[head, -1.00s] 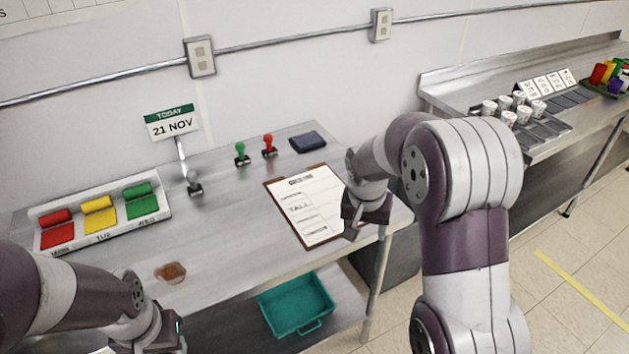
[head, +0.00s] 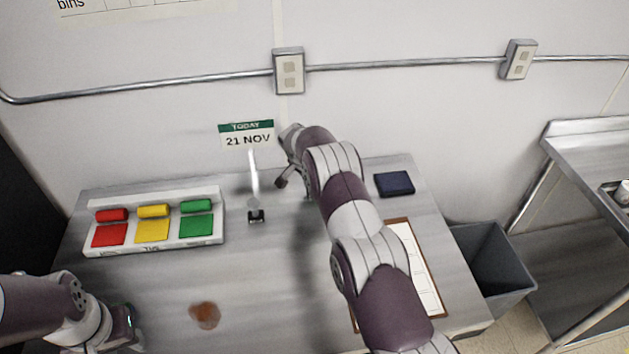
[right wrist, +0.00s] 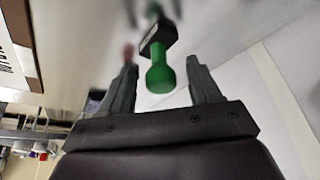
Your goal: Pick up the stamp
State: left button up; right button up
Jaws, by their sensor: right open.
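A stamp with a green handle (right wrist: 160,77) and a black base shows in the right wrist view. It lies between the two spread fingers of my right gripper (right wrist: 161,65), which is open; I see no grip on it. A red-handled stamp (right wrist: 128,52) is blurred beside the left finger. In the head view my right arm hides both.
The date sign (head: 247,136) reads 21 NOV. A tray of red, yellow and green pads (head: 153,246) stands left. A reddish-brown spot (head: 205,315) is on the table front. A dark blue pad (head: 394,184) and a clipboard (head: 424,268) are right of my arm. A grey bin (head: 492,262) stands beyond.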

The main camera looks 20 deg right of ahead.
jog(key=x, duration=0.3)
jog(key=shift+w+d+r, duration=0.15)
jog(key=shift+w+r, duration=0.05)
jog(key=shift+w, duration=0.05)
jog(key=shift+s+r, duration=0.2)
jog(key=shift+s, duration=0.05)
jog(key=c, duration=0.4)
jog(key=shift+a, duration=0.2)
jog(key=c, duration=0.6)
pick_arm(q)
jog(key=shift+w+d+r, duration=0.2)
jog(key=shift+w, duration=0.05)
pick_arm(e)
jog(key=shift+d, duration=0.1)
jog(key=shift+c, duration=0.5)
notch_tip(320, 180, up, 3)
jog(key=shift+r+b, duration=0.15)
jog(key=shift+b, duration=0.95)
pick_arm(q)
notch_tip(320, 180, down, 6)
jog(key=b, duration=0.3)
jog(key=shift+r+b, duration=0.1)
jog(key=shift+b, duration=0.2)
pick_arm(e)
jog(key=s+r, duration=0.7)
jog(key=s, duration=0.4)
jog(key=shift+s+a+r, duration=0.3)
jog(key=shift+a+r, duration=0.05)
